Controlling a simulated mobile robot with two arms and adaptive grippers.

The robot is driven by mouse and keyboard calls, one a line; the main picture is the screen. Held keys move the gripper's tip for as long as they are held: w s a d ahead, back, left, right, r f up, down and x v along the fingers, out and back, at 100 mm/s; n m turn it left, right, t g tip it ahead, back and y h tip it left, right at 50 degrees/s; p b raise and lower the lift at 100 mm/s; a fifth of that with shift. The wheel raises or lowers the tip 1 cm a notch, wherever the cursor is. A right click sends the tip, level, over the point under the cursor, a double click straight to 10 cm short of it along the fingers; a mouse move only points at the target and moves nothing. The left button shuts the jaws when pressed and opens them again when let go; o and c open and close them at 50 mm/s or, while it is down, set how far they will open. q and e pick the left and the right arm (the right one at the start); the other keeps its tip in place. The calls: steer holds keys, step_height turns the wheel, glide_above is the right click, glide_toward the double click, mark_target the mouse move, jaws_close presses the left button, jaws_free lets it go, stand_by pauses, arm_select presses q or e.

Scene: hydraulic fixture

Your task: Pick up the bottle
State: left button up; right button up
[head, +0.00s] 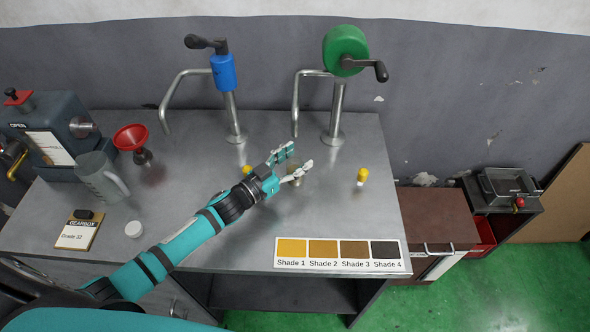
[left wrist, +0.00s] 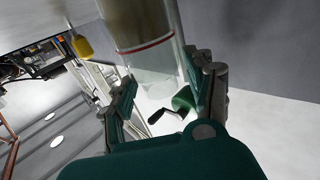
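A clear bottle (left wrist: 150,62) with a beige-brown part and a red line around it shows in the left wrist view, between the two fingers of my left gripper (left wrist: 163,98). The fingers stand apart at its sides; I cannot tell whether either touches it. In the head view my left gripper (head: 292,161) is open, with its fingers spread low over the middle of the metal table. The bottle is mostly hidden by the gripper there. My right gripper is not in view.
Yellow-capped items stand right of the gripper (head: 362,176) and behind my arm (head: 246,169). Blue (head: 223,72) and green (head: 345,50) hand pumps stand at the back. A jug (head: 98,178), a red funnel (head: 131,138) and a shade card (head: 340,254) are also on the table (head: 375,215).

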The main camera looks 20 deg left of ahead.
arm_select(q)
jaws_close()
stand_by(1.3)
